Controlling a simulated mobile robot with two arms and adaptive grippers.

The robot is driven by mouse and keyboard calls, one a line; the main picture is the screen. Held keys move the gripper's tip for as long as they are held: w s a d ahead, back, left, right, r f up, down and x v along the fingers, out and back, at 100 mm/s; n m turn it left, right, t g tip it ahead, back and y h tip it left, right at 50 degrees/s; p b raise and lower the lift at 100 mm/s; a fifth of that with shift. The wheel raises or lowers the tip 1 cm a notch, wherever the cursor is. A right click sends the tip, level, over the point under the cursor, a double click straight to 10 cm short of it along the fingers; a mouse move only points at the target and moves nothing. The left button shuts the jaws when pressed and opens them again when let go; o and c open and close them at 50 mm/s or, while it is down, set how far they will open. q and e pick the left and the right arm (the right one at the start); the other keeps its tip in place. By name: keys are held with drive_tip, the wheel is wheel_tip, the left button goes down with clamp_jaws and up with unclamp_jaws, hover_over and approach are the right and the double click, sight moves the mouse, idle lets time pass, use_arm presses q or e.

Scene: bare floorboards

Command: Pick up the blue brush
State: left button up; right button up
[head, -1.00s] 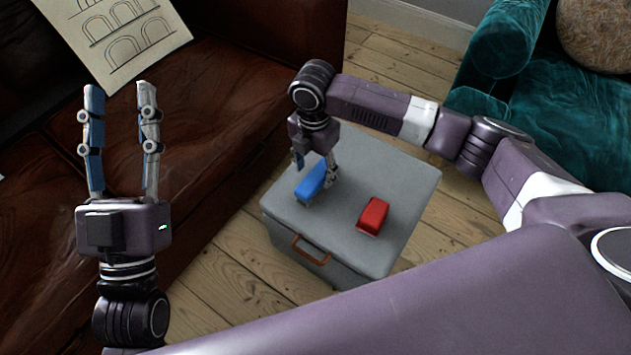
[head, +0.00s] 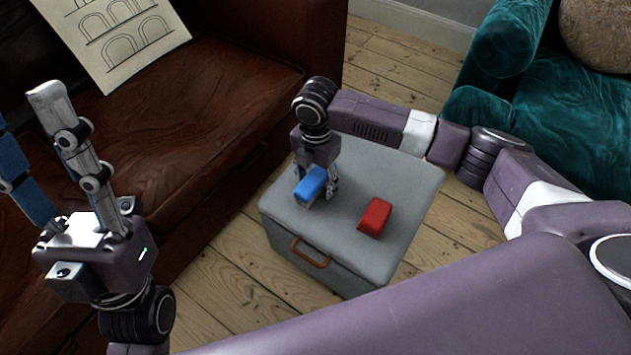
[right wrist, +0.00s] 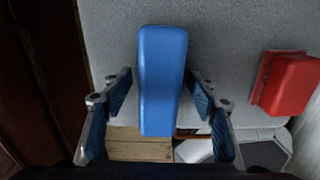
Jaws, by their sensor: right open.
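The blue brush (head: 312,184) lies on top of the grey box (head: 345,240), near its left edge. My right gripper (head: 322,188) is down over the box, right at the brush. In the right wrist view the blue brush (right wrist: 162,80) lies between the two fingers of the open right gripper (right wrist: 160,95), with a gap on each side. The brush's underside is hidden. My left gripper (head: 38,150) is raised at the left, in front of the brown sofa, with its fingers apart and empty.
A red brush-like block (head: 375,217) lies on the box to the right of the blue brush. A brown leather sofa (head: 190,110) stands at the left and a teal armchair (head: 560,120) at the back right. A drawing (head: 115,35) rests on the sofa.

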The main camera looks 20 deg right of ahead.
drive_tip(key=c, duration=1.3)
drive_tip(key=shift+c, duration=0.2)
